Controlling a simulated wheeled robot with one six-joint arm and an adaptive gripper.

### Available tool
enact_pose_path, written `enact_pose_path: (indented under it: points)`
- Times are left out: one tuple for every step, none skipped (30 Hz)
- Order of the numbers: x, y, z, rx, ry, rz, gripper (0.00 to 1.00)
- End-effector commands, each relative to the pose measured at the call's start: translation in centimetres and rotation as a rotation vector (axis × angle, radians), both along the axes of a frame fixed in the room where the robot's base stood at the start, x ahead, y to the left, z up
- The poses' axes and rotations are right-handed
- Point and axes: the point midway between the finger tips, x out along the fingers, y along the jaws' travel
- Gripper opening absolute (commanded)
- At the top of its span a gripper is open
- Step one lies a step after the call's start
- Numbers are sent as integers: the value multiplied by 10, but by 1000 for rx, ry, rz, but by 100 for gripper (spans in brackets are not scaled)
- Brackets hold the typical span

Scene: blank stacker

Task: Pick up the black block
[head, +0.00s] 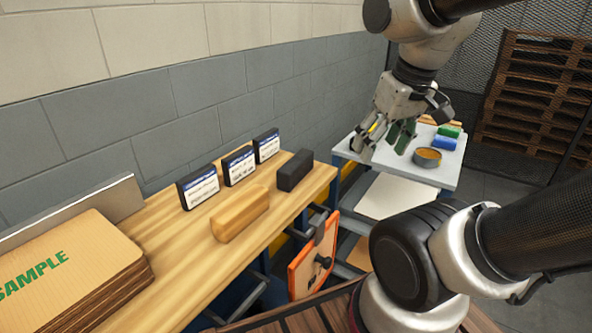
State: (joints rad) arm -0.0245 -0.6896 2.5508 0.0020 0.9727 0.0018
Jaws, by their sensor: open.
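The black block (295,170) lies on the wooden workbench (165,270), near its right end. It is a dark oblong bar and nothing covers it. My gripper (382,147) is open, its fingers pointing down. It shows up and to the right of the black block, over or in front of the light side table (455,179). It is clearly apart from the block.
A tan wooden block (240,213) lies left of the black block. Three dark upright label holders (238,166) stand behind them. A cardboard stack (75,270) is at left. A round tin (428,157), a blue roll (443,143) and a green item (449,131) sit on the side table.

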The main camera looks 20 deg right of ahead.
Motion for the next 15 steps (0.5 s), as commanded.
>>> enact_pose_path:
  points:
    - [7, 3, -7, -1, 47, 14, 62]
    - [13, 5, -11, -2, 75, 22, 62]
    - [23, 8, -15, -5, 111, 34, 62]
    - [32, 11, -19, -6, 139, 43, 62]
    - [41, 14, -22, -8, 165, 49, 62]
    - [55, 18, -26, -7, 197, 45, 62]
    - [66, 21, -30, -6, 221, 33, 62]
    - [76, 25, -34, -5, 242, 18, 62]
    - [91, 30, -40, -1, 268, -12, 62]
    - [102, 33, -44, 1, 286, -40, 62]
    - [113, 37, -49, 4, 302, -69, 62]
    - [127, 42, -56, 7, 322, -112, 62]
    - [137, 46, -61, 9, 334, -149, 62]
    - [147, 49, -66, 11, 344, -187, 62]
    - [161, 54, -72, 15, 356, -243, 62]
